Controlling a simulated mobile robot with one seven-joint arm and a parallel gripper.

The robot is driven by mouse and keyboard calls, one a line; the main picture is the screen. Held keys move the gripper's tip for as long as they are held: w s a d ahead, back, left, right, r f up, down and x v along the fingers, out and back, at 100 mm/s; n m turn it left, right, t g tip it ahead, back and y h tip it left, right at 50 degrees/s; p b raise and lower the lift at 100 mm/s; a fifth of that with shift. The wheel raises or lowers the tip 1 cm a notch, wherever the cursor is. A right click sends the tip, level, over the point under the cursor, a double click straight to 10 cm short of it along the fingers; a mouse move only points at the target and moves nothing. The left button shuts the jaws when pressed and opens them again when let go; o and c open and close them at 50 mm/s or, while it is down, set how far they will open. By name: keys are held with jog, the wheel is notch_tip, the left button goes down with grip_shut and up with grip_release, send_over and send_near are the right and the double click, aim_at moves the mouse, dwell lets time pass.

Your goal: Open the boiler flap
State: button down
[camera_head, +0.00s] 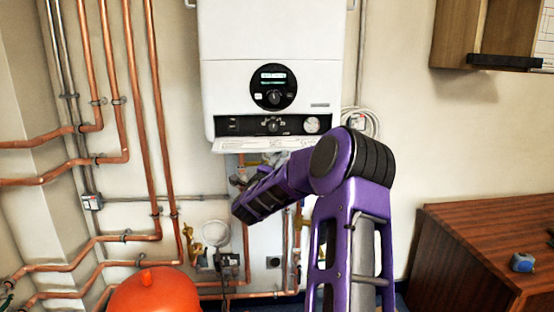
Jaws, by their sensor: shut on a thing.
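The white boiler (270,55) hangs on the wall at the top middle. Its flap (235,146) is folded down at the bottom edge, with printed text on its upward face. The dark control strip above it is uncovered, showing a knob and a round gauge. My purple arm reaches up from below on the right, and its end points left under the flap. My gripper (238,182) is just below the flap, shut on it; the exact contact is small and partly hidden by the arm.
Copper pipes (135,90) run along the left wall. An orange-red tank (153,292) stands at the bottom left. A wooden cabinet (480,245) with a blue tape measure (522,262) is at the right. Valves and pipes fill the space under the boiler.

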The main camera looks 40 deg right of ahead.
aim_at(275, 150)
notch_tip(275, 150, up, 2)
jog(key=y+p, duration=0.1)
jog(key=p, duration=0.2)
jog(key=shift+s+a+n+g, duration=0.15)
jog(key=shift+n+g, duration=0.15)
jog(key=shift+n, duration=0.1)
jog(key=shift+s+a+r+n+g+y+p, duration=0.15)
jog(key=shift+r+n+g+y+p, duration=0.2)
jog(key=shift+y+p, duration=0.55)
jog(key=shift+g+p, duration=0.25)
jog(key=shift+p, duration=0.55)
jog(key=shift+s, duration=0.1)
jog(key=shift+f, duration=0.1)
